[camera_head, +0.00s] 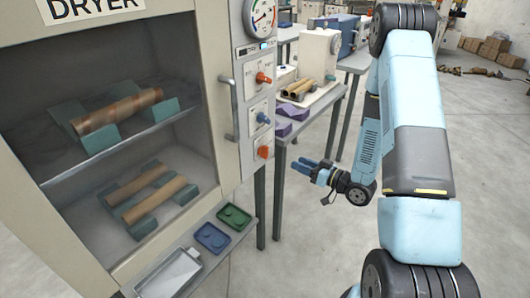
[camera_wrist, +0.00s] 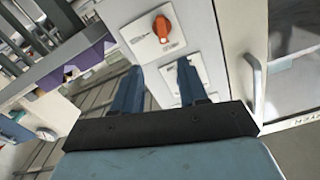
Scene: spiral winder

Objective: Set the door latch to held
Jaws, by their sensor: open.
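The dryer (camera_head: 215,75) has a door with a vertical handle (camera_head: 228,108), which also shows in the wrist view (camera_wrist: 254,80). On the panel right of the door are an upper orange knob (camera_head: 263,78), a blue knob (camera_head: 263,118) and a lower orange knob (camera_head: 264,152), each on a pale plate. I cannot read which one is the door latch. My gripper (camera_head: 307,166) is open and empty, right of the panel and apart from it. In the wrist view, an orange knob (camera_wrist: 162,27) sits beyond my open fingers (camera_wrist: 157,78); the plate behind them is partly hidden.
A round gauge (camera_head: 262,17) is above the knobs. Inside the dryer, brown tubes (camera_head: 118,108) rest on green supports. A ledge below holds a green tray (camera_head: 234,216), a blue tray (camera_head: 212,237) and a metal tray (camera_head: 172,275). A bench (camera_head: 318,104) stands behind my gripper.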

